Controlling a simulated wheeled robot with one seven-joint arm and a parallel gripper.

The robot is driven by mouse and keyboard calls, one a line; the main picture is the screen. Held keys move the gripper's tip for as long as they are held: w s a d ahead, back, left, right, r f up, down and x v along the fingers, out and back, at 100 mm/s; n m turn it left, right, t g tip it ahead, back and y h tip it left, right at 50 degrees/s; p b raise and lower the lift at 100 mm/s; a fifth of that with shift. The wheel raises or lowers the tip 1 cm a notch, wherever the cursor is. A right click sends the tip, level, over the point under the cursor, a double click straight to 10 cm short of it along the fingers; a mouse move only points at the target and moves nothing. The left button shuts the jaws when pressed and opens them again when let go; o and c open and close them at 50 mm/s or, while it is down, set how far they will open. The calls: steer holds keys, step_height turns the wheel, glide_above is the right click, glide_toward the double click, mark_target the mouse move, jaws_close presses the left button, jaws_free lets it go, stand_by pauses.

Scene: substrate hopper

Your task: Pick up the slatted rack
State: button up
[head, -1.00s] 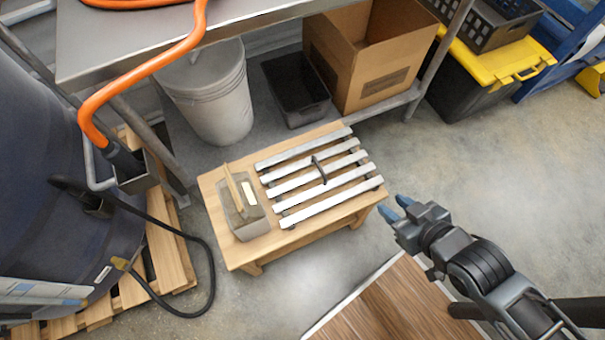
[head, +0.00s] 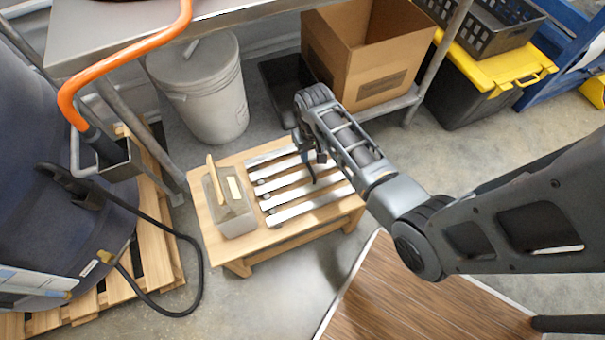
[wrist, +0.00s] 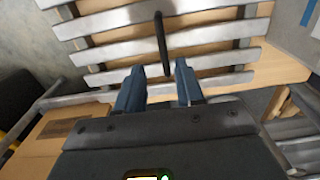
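The slatted rack (head: 303,207) has several pale metal slats and lies on a low wooden table (head: 285,244) in the head view. My arm covers part of its right side there. In the wrist view the rack (wrist: 100,51) fills the upper part, with a dark upright handle (wrist: 161,40) at its middle. My gripper (wrist: 160,72) is open, with its two blue fingertips apart and nothing between them. The handle stands just beyond the fingertips, roughly in line with the gap. In the head view the gripper is above the rack and its fingertips are hard to make out.
A grey box with a wooden strip (head: 229,204) sits left of the rack on the table. A white lidded bucket (head: 208,100) and a cardboard box (head: 370,60) stand behind, under a metal bench (head: 120,35). A black hose (head: 195,265) lies on the floor at left.

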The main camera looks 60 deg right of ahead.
mark_target(309, 165)
steer(key=shift+w+a+f+b, duration=0.1)
steer(key=shift+f+b, duration=0.1)
steer(key=shift+f, duration=1.1)
steer(key=shift+w+d+f+b, duration=0.1)
steer(key=shift+f+b, duration=0.15)
steer(key=shift+f, duration=1)
steer(key=shift+w+a+f+b, duration=0.1)
steer(key=shift+f+b, duration=0.1)
steer(key=shift+f, duration=1.1)
steer(key=shift+c, duration=0.3)
jaws_close()
